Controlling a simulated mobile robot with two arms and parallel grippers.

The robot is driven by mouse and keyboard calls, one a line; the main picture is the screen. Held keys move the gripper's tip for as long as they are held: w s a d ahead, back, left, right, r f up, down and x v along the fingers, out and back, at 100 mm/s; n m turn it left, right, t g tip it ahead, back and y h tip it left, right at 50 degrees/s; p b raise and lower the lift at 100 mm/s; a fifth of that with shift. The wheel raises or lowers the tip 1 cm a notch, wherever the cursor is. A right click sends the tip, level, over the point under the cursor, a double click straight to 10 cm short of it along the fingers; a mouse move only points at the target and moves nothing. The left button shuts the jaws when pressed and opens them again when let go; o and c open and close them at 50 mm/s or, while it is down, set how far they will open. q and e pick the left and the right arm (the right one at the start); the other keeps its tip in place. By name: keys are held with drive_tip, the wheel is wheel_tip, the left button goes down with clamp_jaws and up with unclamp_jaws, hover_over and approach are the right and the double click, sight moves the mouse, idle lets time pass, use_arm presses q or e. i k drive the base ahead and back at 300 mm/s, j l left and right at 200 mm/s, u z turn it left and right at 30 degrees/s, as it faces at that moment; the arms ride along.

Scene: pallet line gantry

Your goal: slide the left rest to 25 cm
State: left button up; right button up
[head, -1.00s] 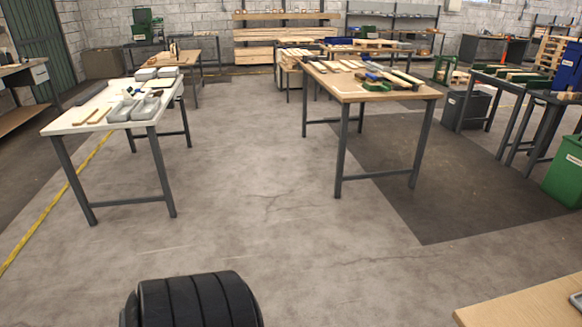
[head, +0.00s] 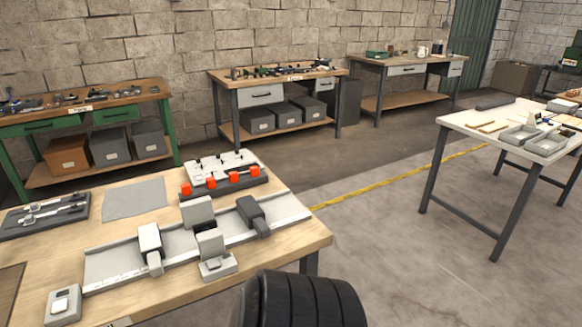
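A long light-grey rail fixture (head: 115,262) lies across the wooden table in the lower left of the head view. Near its left part sits a white-topped block with a grey lever in front (head: 149,240), which looks like the left rest. A dark grey block with a similar lever (head: 250,211) sits on the right part of the rail. Between them stand a grey block (head: 198,211) at the back and another grey block (head: 210,243) in front. Any scale marks are too small to read. Neither of my grippers is in view.
The wooden table (head: 285,262) also holds a tray with red-orange pieces (head: 228,186), a grey cloth (head: 134,198), a dark tool tray (head: 46,214) and a small grey box (head: 63,305). A white table (head: 478,134) stands right. Open floor (head: 385,235) lies between the tables.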

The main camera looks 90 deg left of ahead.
sight(152, 252)
drive_tip(key=u, duration=3.8)
